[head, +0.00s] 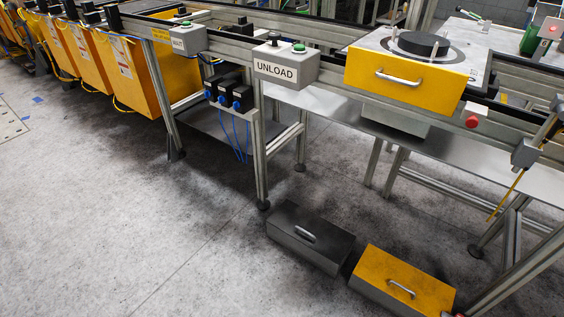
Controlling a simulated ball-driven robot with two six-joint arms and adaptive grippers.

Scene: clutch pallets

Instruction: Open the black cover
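A black cover (311,235) with a silver handle on top sits low on the floor, in front of the conveyor frame's legs. It looks closed, flush with the box it belongs to. A yellow box (401,284) with a similar silver handle stands to its right, with a narrow dark gap between them. Neither of my grippers shows in the head view, so nothing is seen touching the cover.
The conveyor frame (259,150) stands behind the black cover and bears a grey UNLOAD control box (289,66). A yellow fixture (402,82) with a handle sits on the conveyor. Grey floor (130,220) to the left is clear.

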